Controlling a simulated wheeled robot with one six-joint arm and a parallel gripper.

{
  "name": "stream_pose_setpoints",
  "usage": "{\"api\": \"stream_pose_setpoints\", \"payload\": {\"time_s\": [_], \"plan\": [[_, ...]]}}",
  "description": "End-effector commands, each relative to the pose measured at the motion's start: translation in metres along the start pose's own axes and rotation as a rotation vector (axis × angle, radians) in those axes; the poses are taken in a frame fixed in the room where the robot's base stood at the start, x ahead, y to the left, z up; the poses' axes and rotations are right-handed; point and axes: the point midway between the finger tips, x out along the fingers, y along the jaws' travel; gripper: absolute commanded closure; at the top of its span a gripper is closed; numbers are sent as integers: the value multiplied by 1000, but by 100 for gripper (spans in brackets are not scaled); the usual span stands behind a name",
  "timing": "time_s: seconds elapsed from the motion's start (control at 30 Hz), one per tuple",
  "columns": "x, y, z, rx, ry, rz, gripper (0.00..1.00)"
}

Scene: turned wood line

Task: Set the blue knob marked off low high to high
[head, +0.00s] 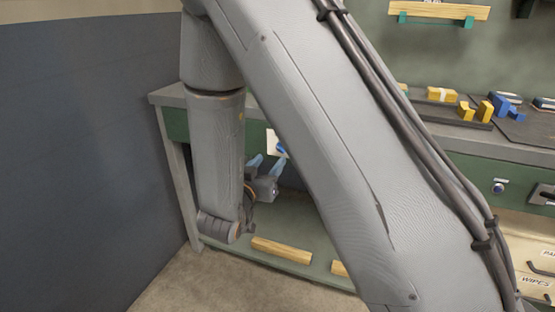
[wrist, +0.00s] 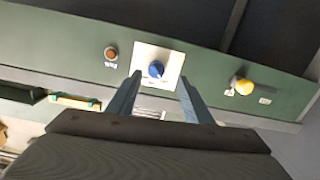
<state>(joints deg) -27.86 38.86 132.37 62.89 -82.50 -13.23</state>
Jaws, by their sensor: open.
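The blue knob (wrist: 156,69) sits on a white plate (wrist: 172,53) on the green panel in the wrist view. A small white pointer mark shows on it, but the off, low and high labels are too small to read. In the head view the knob (head: 280,150) is partly hidden by my arm. My gripper (wrist: 158,92) is open and empty, its two fingers on either side of the knob in the picture, apparently short of it. In the head view my gripper (head: 268,163) points at the panel below the bench top.
Yellow and blue blocks (head: 441,94) lie on the bench top. Wood bars (head: 282,250) lie on the lower shelf. A dark wall (head: 80,150) stands at the left.

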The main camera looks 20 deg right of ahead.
Motion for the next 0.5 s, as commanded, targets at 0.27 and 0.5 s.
{"api": "stream_pose_setpoints", "payload": {"time_s": [0.27,0.5], "plan": [[11,5,-3,-15,59,41,54],[48,6,-5,-15,58,40,54]]}}
